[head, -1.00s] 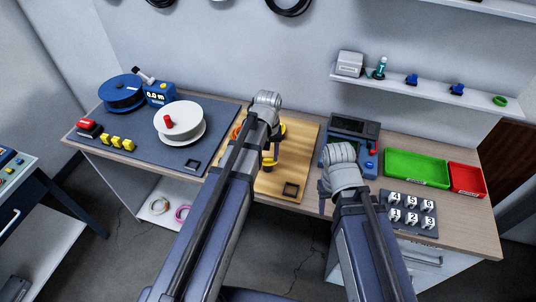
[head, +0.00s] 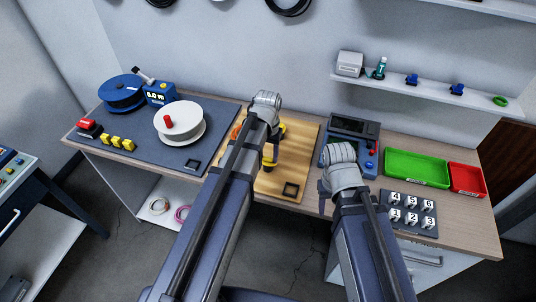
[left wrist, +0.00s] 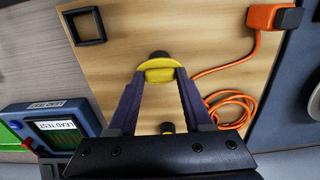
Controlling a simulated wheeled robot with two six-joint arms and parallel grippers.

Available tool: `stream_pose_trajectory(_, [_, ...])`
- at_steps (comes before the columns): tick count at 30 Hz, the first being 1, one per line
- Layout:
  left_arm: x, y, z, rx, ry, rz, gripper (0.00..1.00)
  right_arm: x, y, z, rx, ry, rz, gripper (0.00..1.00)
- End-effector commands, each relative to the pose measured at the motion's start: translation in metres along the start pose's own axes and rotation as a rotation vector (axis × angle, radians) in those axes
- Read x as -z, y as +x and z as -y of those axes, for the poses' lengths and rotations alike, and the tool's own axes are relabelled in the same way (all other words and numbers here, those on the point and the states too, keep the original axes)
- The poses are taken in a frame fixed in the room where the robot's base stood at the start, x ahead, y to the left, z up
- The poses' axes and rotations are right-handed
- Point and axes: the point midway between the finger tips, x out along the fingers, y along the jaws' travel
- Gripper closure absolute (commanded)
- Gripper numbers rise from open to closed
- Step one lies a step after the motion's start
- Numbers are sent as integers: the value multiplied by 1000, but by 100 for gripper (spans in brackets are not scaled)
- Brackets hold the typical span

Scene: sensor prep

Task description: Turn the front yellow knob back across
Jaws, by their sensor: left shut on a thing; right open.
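The yellow knob (left wrist: 160,70) sits on the wooden board, seen in the left wrist view. My left gripper (left wrist: 160,78) is shut on it, with one dark finger on each side. A second dark and yellow fitting (left wrist: 167,127) shows partly between the fingers, closer to the wrist; the gripper body hides the rest. In the head view, yellow parts (head: 270,156) show beside my left arm, which covers much of the board. My right gripper (head: 323,198) is open and empty, near the table's front edge.
The wooden board (head: 309,150) carries a small black square frame (head: 290,189) and an orange cable (left wrist: 232,105). A blue tester (head: 349,140) stands right of the board, near my right arm. A grey mat (head: 150,155) with spools lies left; green (head: 415,167) and red trays (head: 467,179) lie right.

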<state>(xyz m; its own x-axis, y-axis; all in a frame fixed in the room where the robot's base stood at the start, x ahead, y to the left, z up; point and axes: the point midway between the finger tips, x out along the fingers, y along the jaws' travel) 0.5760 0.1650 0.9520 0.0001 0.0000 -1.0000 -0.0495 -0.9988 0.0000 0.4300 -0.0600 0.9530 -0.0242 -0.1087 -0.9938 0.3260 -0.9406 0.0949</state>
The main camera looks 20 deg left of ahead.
Motion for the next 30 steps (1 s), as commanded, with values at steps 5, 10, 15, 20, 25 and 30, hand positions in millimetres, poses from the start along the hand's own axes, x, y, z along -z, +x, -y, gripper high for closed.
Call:
stream_pose_trajectory(5, [0, 0, 0, 0, 2, 1, 100, 0, 0, 0, 0, 0, 0, 50])
stream_pose_trajectory(10, [0, 0, 0, 0, 1, 1, 31, 0, 0, 0, 0, 0, 0, 50])
stream_pose_trajectory(15, [0, 0, 0, 0, 1, 0, 20, 0, 0, 0, 0, 0, 0, 50])
stream_pose_trajectory(20, [0, 0, 0, 0, 0, 0, 20, 0, 0, 0, 0, 0, 0, 50])
stream_pose_trajectory(25, [0, -5, 0, 0, 0, 0, 20, 0, -5, 0, 0, 0, 0, 50])
stream_pose_trajectory(30, [0, -20, 0, 0, 0, 0, 20, -1, -19, -2, 0, 0, 0, 50])
